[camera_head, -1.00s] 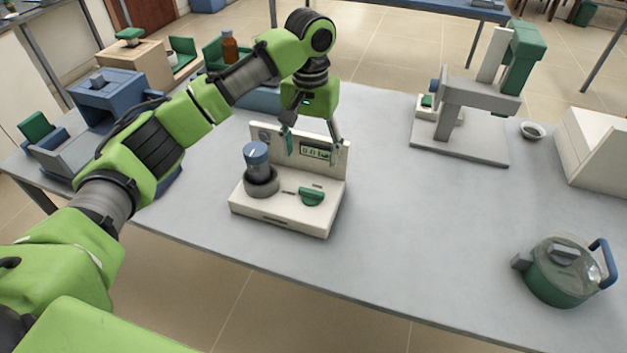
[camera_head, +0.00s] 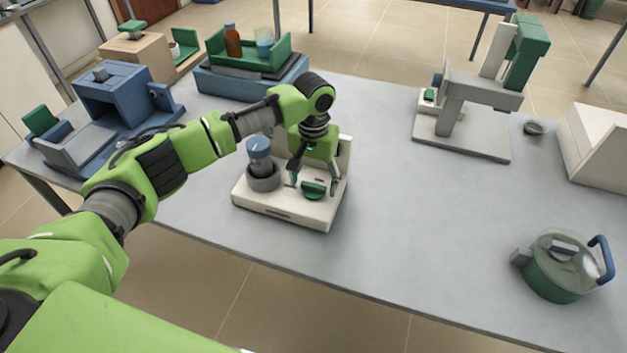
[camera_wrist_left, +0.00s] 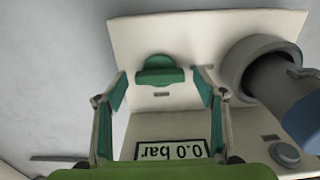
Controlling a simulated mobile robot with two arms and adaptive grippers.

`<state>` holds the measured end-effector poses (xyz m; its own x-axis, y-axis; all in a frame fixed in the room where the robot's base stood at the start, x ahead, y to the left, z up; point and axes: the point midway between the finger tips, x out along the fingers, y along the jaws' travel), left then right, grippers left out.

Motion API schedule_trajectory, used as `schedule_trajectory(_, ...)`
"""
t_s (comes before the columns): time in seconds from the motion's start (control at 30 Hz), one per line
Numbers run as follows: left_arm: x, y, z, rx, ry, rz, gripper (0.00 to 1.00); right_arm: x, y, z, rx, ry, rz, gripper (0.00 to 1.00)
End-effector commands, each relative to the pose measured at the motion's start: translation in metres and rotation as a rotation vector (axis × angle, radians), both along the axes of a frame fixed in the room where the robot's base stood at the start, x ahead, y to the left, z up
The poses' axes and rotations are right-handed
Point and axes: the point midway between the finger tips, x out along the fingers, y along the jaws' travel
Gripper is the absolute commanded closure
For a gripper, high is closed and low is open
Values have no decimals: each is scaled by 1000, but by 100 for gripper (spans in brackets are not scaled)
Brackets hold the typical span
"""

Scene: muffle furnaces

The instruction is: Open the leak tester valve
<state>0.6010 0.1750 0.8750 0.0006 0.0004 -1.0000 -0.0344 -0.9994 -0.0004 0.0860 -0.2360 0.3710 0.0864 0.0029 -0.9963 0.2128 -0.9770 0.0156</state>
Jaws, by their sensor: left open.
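The leak tester (camera_head: 283,212) is a cream unit on the grey table. Its green valve knob (camera_head: 314,189) sits on the right of its base, and the knob also shows in the left wrist view (camera_wrist_left: 160,71). A jar with a blue lid (camera_head: 259,147) stands in a dark ring on the tester's left. In the left wrist view the display (camera_wrist_left: 169,149) reads 0.0 bar, upside down. My left gripper (camera_head: 314,187) is open, its fingers either side of the knob in the head view. In the wrist view (camera_wrist_left: 160,82) the fingertips straddle the knob without visible contact. My right gripper is out of view.
A clear-lidded green pot (camera_head: 558,268) stands at the right front. A grey press-like device (camera_head: 462,125) is at the back right. Blue and green apparatus (camera_head: 118,95) fills the left.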

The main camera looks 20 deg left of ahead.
Motion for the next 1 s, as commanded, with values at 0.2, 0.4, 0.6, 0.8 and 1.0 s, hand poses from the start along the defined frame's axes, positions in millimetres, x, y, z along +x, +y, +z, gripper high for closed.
schedule_trajectory(0.2,0,0,0,0,0,0,75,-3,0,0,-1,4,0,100)
schedule_trajectory(0.4,0,0,1,0,0,-5,74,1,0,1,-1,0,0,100)
schedule_trajectory(0.6,-1,0,2,-1,3,-55,74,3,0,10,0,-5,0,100)
schedule_trajectory(0.8,-1,0,4,-1,5,-175,74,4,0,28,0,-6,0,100)
schedule_trajectory(1.0,-1,-1,4,-2,5,-353,74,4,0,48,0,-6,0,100)
